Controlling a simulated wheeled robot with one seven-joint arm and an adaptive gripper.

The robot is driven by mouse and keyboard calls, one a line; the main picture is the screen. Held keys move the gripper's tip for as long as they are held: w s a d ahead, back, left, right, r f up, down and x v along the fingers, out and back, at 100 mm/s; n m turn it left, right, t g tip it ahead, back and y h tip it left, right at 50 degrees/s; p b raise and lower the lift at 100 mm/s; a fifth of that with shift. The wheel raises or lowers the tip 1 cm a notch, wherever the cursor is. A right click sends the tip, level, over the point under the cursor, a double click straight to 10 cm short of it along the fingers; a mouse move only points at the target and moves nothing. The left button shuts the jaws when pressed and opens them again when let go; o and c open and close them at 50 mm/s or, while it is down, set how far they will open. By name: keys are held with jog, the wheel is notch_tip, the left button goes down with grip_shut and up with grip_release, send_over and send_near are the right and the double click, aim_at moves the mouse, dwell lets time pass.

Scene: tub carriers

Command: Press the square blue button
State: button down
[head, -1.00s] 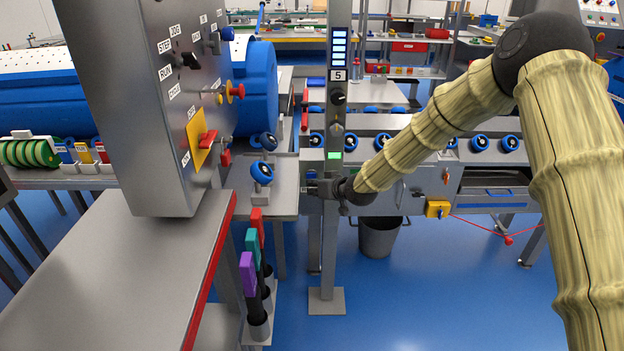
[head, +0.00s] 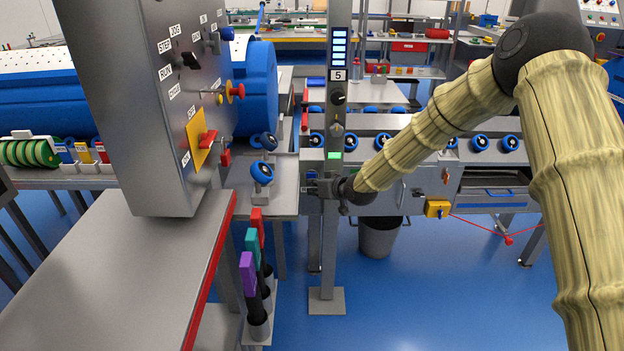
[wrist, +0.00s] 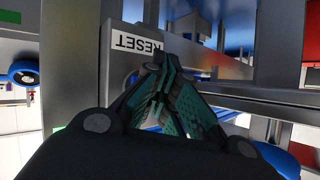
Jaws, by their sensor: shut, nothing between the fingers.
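My gripper (head: 312,189) is shut and empty, at the left side of the grey post (head: 333,230) in the head view. In the wrist view the closed fingertips (wrist: 168,62) point at a grey face beside a white RESET label (wrist: 136,43). A small blue patch (wrist: 133,79) shows beside the fingers there, which may be an edge of the square blue button. The fingers cover most of that spot. I cannot tell whether the tips touch a button. A green lit square (head: 334,156) is on the post above my gripper.
A grey control cabinet (head: 150,110) with labels and a red handle stands at the left, above a steel table (head: 120,270). Purple, teal and red levers (head: 248,272) stand between table and post. A conveyor bench (head: 400,130) with blue rollers lies behind.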

jog(key=shift+w, duration=0.5)
dwell(0.8)
jog(key=shift+s, duration=0.6)
jog(key=s+p, duration=0.1)
jog(key=s, duration=0.4)
jog(key=shift+s, duration=0.4)
dwell(0.6)
